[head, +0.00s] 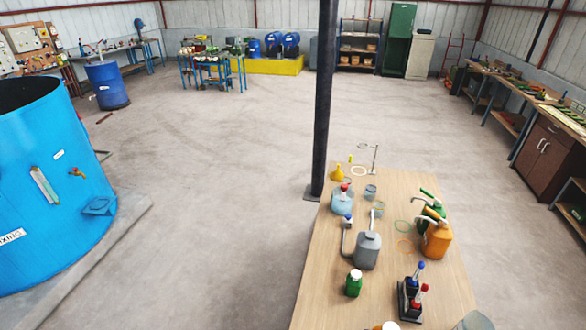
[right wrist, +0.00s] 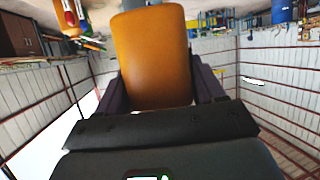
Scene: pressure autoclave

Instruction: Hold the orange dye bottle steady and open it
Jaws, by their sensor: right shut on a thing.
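My right gripper (right wrist: 160,88) is shut on an orange bottle (right wrist: 155,50) in the right wrist view. The dark fingers lie along both sides of its smooth orange body. Neither gripper shows in the head view, and my left gripper is in no frame.

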